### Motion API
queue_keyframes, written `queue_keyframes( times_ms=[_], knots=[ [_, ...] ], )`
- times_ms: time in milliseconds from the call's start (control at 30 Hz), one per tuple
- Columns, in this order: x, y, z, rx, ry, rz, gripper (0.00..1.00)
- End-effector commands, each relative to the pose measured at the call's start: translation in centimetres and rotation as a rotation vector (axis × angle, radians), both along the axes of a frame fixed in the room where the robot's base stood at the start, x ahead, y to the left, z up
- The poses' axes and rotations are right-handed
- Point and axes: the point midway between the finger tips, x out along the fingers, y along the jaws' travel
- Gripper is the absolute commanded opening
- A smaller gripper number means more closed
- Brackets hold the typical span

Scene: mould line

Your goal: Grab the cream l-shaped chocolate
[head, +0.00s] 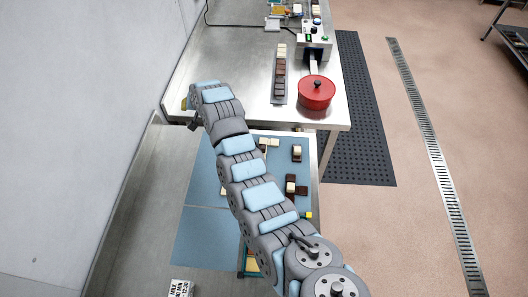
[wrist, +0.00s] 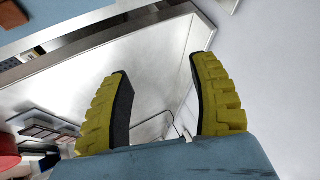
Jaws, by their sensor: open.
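Several small chocolates in cream and brown lie on the blue mat (head: 205,185) in the head view. A cream piece (head: 273,142) lies near the mat's far edge, just right of my arm; its exact shape is too small to tell. Another pale piece (head: 224,191) is partly hidden by my arm.
A dark and cream piece (head: 297,153) and brown pieces (head: 291,187) lie at the mat's right. Beyond it, a metal table (head: 235,75) carries a red pot (head: 316,92) and a row of chocolates (head: 280,75). A wall (head: 90,110) stands close at left.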

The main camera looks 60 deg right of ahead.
Motion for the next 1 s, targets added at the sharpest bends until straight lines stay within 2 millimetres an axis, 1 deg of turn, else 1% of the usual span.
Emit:
queue_keyframes(
  times_ms=[33, 67, 100, 167, 200, 233, 267, 300, 400, 500, 600, 700, 767, 1000],
  knots=[
    [-1.7, -1.2, -0.2, 0.030, 0.047, -0.012, 0.61],
    [-2.8, -1.6, -0.3, 0.051, 0.079, -0.018, 0.61],
    [-4.4, -2.2, -0.2, 0.080, 0.121, -0.028, 0.61],
    [-6.8, -2.9, -0.1, 0.123, 0.187, -0.044, 0.61],
    [-8.6, -3.3, 0.1, 0.153, 0.232, -0.056, 0.61],
    [-9.8, -3.6, 0.3, 0.173, 0.263, -0.064, 0.61],
    [-11.2, -3.8, 0.5, 0.194, 0.298, -0.073, 0.61],
    [-13.0, -4.0, 0.6, 0.224, 0.341, -0.087, 0.61],
    [-17.2, -4.3, 1.4, 0.286, 0.442, -0.119, 0.61],
    [-20.5, -4.3, 2.0, 0.337, 0.517, -0.147, 0.61],
    [-22.5, -4.2, 2.7, 0.368, 0.564, -0.165, 0.61],
    [-23.4, -4.0, 2.8, 0.383, 0.586, -0.173, 0.61],
    [-23.6, -3.9, 2.6, 0.388, 0.591, -0.174, 0.61],
    [-23.5, -3.8, 0.4, 0.390, 0.591, -0.173, 0.61]
  ],
)
